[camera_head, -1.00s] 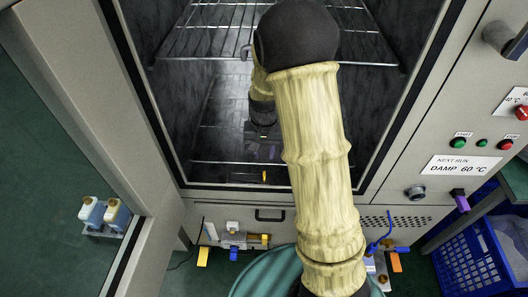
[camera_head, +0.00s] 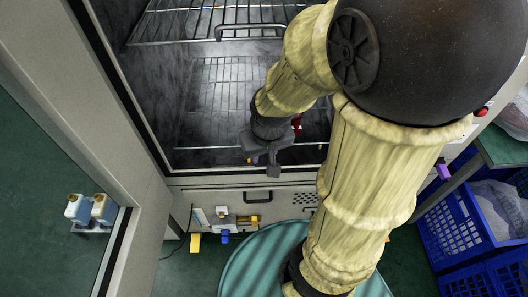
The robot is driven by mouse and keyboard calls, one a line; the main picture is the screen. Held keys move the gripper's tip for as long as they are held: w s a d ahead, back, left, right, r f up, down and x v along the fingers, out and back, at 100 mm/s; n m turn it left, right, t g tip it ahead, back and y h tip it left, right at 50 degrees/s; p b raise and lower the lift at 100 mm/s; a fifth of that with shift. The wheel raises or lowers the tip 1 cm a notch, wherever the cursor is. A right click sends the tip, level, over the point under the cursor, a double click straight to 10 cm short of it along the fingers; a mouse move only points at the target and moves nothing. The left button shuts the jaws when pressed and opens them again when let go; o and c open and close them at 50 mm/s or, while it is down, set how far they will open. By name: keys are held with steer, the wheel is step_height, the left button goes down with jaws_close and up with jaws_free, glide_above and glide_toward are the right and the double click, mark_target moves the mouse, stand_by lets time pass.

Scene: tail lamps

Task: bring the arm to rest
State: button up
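My arm (camera_head: 370,190), in a pale yellow sleeve with dark joints, fills the right-middle of the head view. It bends at a large dark joint and comes back down toward the front of the open cabinet. My gripper (camera_head: 262,168) is dark and points down near the cabinet's lower front edge. Its fingers are small and dark here, so I cannot tell whether they are open or hold anything. A small red patch (camera_head: 297,125) shows beside the wrist; I cannot tell what it is.
The cabinet has wire racks (camera_head: 210,25) inside, and its door (camera_head: 110,150) stands open at left. Bottles (camera_head: 90,208) stand beyond the door. Blue crates (camera_head: 455,235) are at right. A round teal surface (camera_head: 255,262) lies below the arm.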

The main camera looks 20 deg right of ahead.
steer(key=shift+s, duration=0.1)
steer(key=p+v, duration=0.2)
steer(key=p, duration=0.1)
steer(key=w+p+v, duration=0.1)
steer(key=p+v, duration=0.1)
steer(key=v, duration=0.1)
steer(key=shift+r+p, duration=0.4)
steer(key=shift+r, duration=0.05)
steer(key=shift+w, duration=0.15)
